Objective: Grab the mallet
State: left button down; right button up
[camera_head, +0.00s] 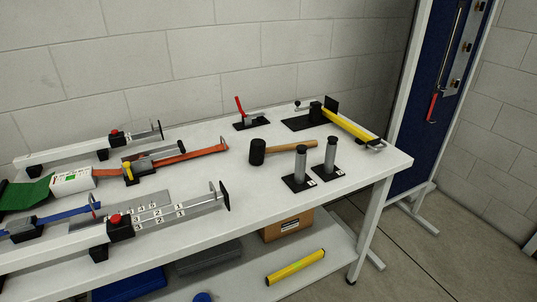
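The mallet (258,151) lies on the white table, right of the table's middle. It has a black head at its left end and a light wooden handle (294,146) that points right and slightly back. The handle's right part passes just behind two grey upright cylinders. Neither of my grippers shows in the head view.
Two grey cylinders on black plates (301,163) stand right in front of the handle. A red-handled clamp (243,118) and a yellow bar tool (352,126) are behind. Rail devices and straps (118,228) fill the left. A blue board (430,90) stands right.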

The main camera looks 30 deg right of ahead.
aim_at(257, 149)
jog(key=k, duration=1.3)
jog(key=z, duration=0.45)
jog(key=i, duration=1.95)
jog(key=u, duration=0.9)
